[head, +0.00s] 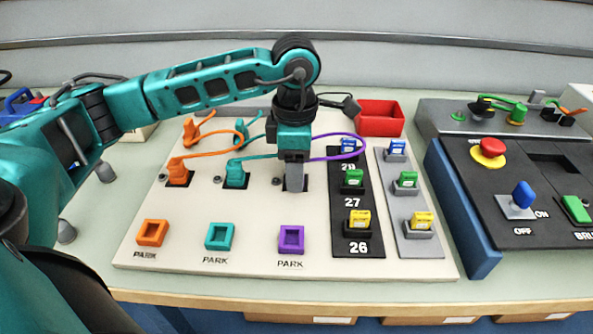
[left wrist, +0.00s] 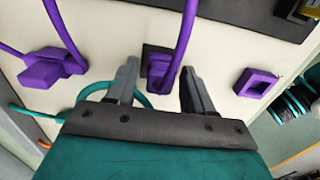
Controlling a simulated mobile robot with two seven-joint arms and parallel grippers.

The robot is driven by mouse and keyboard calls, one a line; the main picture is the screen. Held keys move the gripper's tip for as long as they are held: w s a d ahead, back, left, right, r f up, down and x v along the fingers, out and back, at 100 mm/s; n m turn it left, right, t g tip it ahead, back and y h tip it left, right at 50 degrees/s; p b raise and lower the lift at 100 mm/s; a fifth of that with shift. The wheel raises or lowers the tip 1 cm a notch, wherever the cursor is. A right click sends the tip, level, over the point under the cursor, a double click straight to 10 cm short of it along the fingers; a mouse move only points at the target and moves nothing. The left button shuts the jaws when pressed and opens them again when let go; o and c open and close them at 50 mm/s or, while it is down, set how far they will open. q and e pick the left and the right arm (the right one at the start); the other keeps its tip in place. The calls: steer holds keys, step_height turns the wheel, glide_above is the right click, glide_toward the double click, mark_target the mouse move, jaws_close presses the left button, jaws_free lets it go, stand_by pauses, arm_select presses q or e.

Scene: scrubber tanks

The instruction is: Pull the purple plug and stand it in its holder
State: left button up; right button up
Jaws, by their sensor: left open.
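The purple plug (left wrist: 158,72) sits at a dark socket in the light panel, its purple cable rising from it. In the head view my left gripper hides the plug, and only the cable (head: 352,139) shows. My left gripper (head: 294,184) points down over that socket. In the left wrist view its two fingers (left wrist: 160,70) stand apart, one on each side of the plug; I cannot tell whether they touch it. The purple square holder (head: 291,240), marked PARK, is nearer the front edge and looks empty; it also shows in the left wrist view (left wrist: 257,82). My right gripper is not in view.
An orange plug (head: 178,173) and a teal plug (head: 236,176) stand to the left, with orange (head: 151,233) and teal (head: 219,236) holders before them. A black strip (head: 356,190) with coloured blocks lies right. A red bin (head: 380,117) stands behind.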

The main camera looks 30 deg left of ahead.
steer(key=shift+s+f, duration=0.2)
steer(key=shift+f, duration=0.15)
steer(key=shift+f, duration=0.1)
arm_select(q)
steer(key=shift+c, duration=0.2)
steer(key=c, duration=0.3)
jaws_close()
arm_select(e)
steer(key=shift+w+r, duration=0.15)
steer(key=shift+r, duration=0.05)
arm_select(q)
steer(key=shift+r, duration=0.15)
